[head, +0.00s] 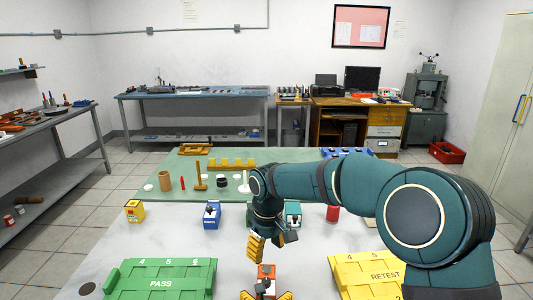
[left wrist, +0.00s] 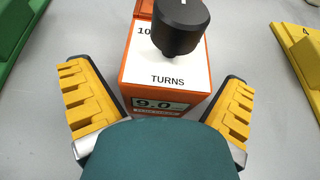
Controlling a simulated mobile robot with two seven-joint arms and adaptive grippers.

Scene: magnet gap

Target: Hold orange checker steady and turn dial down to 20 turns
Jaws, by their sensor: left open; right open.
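The orange checker (head: 266,271) stands upright at the bottom middle of the head view. In the left wrist view the orange checker (left wrist: 150,78) shows a black dial (left wrist: 180,25) on its white top, the word TURNS and a display (left wrist: 160,103) reading 9.0. My left gripper (left wrist: 156,75) is open, with one yellow finger on each side of the checker; I see gaps between fingers and checker. Its fingers also show at the bottom of the head view. My right gripper (head: 270,246) is open and empty, pointing down just behind and above the checker.
A green PASS tray (head: 160,283) lies left and a yellow RETEST tray (head: 372,270) right. Behind stand a yellow box (head: 134,211), a blue box (head: 211,216), a teal box (head: 293,215) and a red cylinder (head: 333,213). A green mat (head: 190,161) holds small parts.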

